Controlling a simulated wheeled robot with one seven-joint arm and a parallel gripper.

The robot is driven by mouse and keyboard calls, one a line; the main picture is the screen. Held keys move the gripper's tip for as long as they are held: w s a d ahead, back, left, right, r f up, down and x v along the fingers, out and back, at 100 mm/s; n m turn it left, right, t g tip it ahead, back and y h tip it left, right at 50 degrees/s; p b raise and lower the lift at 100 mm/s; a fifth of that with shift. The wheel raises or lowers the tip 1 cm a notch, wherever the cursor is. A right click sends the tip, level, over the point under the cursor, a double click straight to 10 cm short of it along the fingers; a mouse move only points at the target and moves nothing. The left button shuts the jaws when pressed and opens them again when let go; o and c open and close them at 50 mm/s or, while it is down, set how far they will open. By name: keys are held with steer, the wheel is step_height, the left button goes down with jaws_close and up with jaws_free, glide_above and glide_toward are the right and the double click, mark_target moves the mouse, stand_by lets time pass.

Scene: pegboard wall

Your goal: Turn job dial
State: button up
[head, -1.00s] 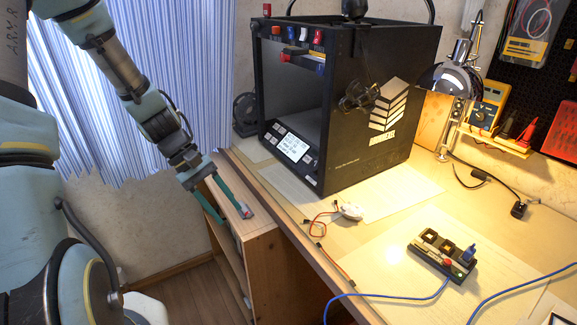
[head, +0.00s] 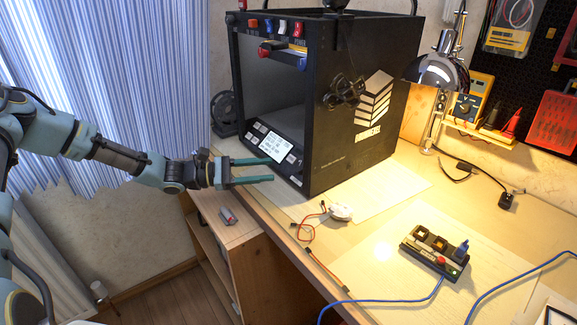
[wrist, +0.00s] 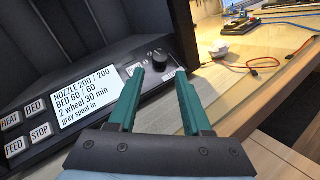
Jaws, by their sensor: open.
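The job dial (wrist: 158,58) is a small black knob on the printer's front panel, right of the lit screen (wrist: 80,95). In the wrist view it shows just beyond and between my two green fingertips; I see no contact. In the head view the dial is too small to tell. My gripper (head: 271,170) is open and empty, reaching from the left to the panel below the screen, and its open fingers also show in the wrist view (wrist: 160,78). The screen reads nozzle 200 / 200, bed 60 / 60, "2 wheel 30 min", "grey spool in".
HEAT, BED, FEED and STOP buttons (wrist: 25,132) sit left of the screen. The black printer (head: 340,120) stands on the wooden desk (head: 320,255). A small item (head: 228,216) lies on the low shelf (head: 240,238) below my gripper. Wires and a connector box (head: 435,250) lie to the right.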

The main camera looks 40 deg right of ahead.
mark_target(298, 167)
steer(key=p+x, duration=0.1)
steer(key=x, duration=0.6)
steer(key=shift+s+d, duration=0.2)
steer(key=shift+d, duration=0.1)
jaws_close()
